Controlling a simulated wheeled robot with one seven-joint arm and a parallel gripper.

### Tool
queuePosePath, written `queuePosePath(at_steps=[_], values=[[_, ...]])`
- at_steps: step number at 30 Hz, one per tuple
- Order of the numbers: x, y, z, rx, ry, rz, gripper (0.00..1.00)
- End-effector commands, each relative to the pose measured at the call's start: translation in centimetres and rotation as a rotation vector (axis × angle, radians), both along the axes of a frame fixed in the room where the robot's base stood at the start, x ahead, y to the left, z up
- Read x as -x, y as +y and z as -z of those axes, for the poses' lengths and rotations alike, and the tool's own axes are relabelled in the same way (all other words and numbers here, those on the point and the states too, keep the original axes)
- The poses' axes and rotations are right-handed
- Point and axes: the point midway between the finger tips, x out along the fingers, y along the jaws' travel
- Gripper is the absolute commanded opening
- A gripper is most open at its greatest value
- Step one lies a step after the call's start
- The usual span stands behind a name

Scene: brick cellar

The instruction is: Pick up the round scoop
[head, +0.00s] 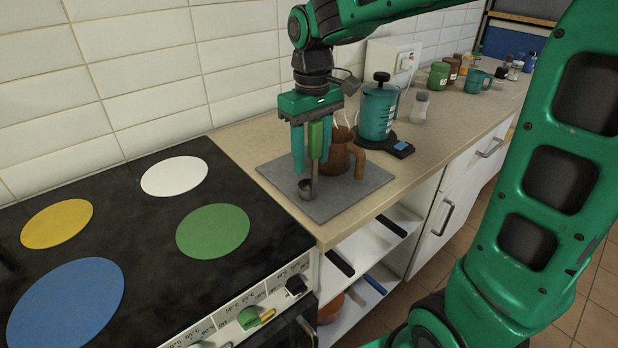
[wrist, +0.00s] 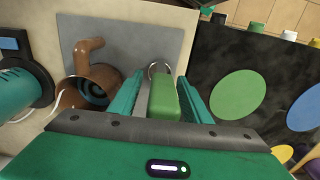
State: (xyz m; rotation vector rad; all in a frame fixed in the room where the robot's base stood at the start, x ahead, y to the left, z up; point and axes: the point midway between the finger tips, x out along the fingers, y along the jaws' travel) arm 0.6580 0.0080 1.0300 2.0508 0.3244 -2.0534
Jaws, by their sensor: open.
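The round scoop (head: 305,189) stands upright at the grey mat's (head: 345,199) front left, with its small metal cup low down and its green handle (head: 316,140) on top. My gripper (head: 311,166) points straight down from above, and its two teal fingers are open on either side of the handle. In the wrist view the green handle (wrist: 164,98) lies between the fingers (wrist: 160,80), with a grey metal strip beside it. The cup's rim shows as a ring beyond the handle. Whether a finger touches the handle I cannot tell.
A brown mug (head: 337,157) stands on the mat close behind the scoop. A teal press (head: 377,108) stands behind it on the worktop (head: 420,140), with several jars farther back. The black stove (head: 150,230) with coloured discs is on the left. A tiled wall is behind.

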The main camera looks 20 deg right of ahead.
Motion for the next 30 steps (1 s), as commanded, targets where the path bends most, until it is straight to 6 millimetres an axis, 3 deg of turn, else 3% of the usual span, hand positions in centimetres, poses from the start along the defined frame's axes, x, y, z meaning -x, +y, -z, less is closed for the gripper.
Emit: queuePosePath(at_steps=[2, 7, 20, 28, 30], values=[[0.0, 0.0, 0.0, 0.000, 0.000, 0.000, 0.41], [0.0, 0.0, 0.0, 0.000, 0.000, 0.000, 0.01], [-0.1, 0.0, -0.6, -0.001, -0.003, 0.001, 0.00], [-0.1, 0.0, -4.4, -0.001, -0.006, 0.000, 0.00], [-0.6, 1.6, -5.1, -0.001, -0.002, -0.005, 0.00]])
